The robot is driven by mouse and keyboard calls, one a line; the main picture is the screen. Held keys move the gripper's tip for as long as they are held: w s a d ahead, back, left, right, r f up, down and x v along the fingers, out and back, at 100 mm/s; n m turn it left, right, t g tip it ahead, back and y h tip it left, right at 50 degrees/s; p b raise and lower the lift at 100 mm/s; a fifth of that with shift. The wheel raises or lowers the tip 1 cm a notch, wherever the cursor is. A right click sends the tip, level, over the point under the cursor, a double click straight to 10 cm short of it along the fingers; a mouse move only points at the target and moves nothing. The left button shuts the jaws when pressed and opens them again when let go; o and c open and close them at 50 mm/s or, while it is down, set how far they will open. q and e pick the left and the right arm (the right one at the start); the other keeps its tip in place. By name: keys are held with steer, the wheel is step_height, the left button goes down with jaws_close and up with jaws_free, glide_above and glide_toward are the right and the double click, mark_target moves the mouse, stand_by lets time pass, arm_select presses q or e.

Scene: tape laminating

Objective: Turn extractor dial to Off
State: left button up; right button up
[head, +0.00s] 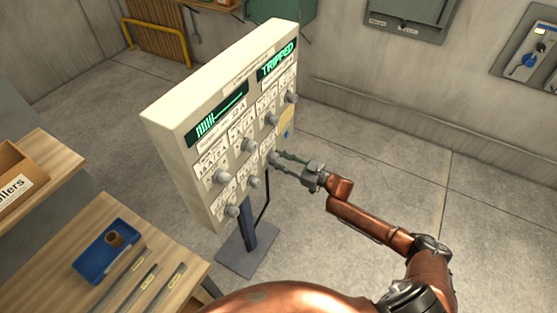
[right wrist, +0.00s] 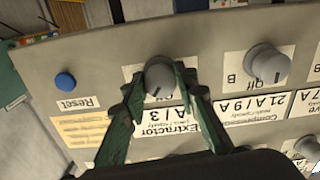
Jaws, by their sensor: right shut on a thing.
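The cream control panel (head: 165,122) stands on a dark post, with several round grey dials on its face. The extractor dial (right wrist: 160,75) is a grey knob above the upside-down "Extractor" label (right wrist: 167,122) in the right wrist view. A dark pointer line shows on its lower edge, but its setting text is partly hidden. My right gripper (right wrist: 158,80) is shut on this dial, one finger on each side. In the head view my right gripper (head: 280,157) reaches the panel's lower right and hides most of the dial. My left gripper is not in view.
The compressor dial (right wrist: 268,64) sits just right of the gripper in the wrist view, and a blue reset button (right wrist: 65,82) to the left. A green "TRIPPED" display (head: 277,61) is lit. A wooden bench (head: 165,283) with a blue tray (head: 92,262) is at lower left.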

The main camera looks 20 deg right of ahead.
steer(key=shift+n+b, duration=0.3)
steer(key=shift+n, duration=3.3)
steer(key=o, duration=1.2)
steer(key=shift+c, duration=0.2)
steer(key=v, duration=1.2)
